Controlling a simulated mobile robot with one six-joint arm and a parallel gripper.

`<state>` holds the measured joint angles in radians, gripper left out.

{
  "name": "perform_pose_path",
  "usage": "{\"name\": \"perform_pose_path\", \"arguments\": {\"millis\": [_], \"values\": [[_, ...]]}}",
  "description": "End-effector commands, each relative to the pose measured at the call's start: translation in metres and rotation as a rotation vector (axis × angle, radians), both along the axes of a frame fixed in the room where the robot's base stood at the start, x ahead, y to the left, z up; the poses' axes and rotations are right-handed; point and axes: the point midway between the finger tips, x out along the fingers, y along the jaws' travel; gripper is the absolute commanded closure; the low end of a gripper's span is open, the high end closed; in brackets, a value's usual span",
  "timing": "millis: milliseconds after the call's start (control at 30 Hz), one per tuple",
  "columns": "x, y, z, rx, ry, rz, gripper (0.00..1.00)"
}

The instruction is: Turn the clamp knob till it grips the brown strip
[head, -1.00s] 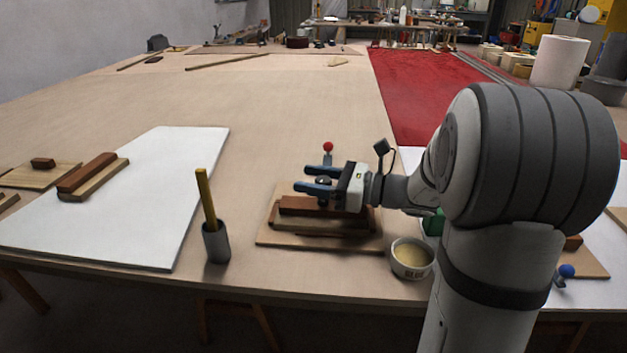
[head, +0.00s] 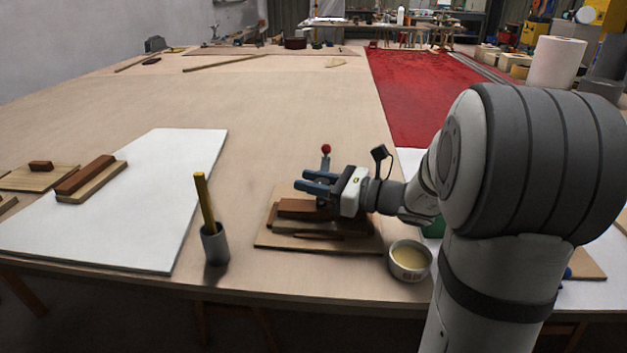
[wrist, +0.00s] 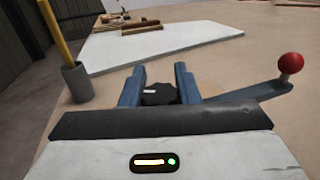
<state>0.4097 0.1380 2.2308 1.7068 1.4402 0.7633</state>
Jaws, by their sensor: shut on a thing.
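My gripper (head: 316,181) reaches in from the right over a stepped wooden piece on the table. In the wrist view its two blue fingers (wrist: 160,78) stand on either side of the dark clamp knob (wrist: 160,95) and are shut on it. A blue-grey clamp lever with a red ball (wrist: 290,63) sticks out to the right there. In the head view the red ball (head: 326,149) stands behind the fingers. The brown strip (head: 296,208) lies on the wooden piece, partly below my gripper. Its contact with the clamp is hidden.
A grey cup (head: 215,245) with a yellow stick stands to the left, and a pale-filled bowl (head: 409,261) sits close in front at right. A white board (head: 150,200) lies at left. The table behind the clamp is largely clear.

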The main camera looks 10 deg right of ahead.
Motion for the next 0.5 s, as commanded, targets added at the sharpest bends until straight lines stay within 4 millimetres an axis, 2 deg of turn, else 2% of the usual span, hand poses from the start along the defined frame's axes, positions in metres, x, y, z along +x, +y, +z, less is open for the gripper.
{"name": "perform_pose_path", "arguments": {"millis": [500], "values": [[0.0041, -0.0034, -0.0056, -0.001, 0.001, -0.448, 0.94]]}}
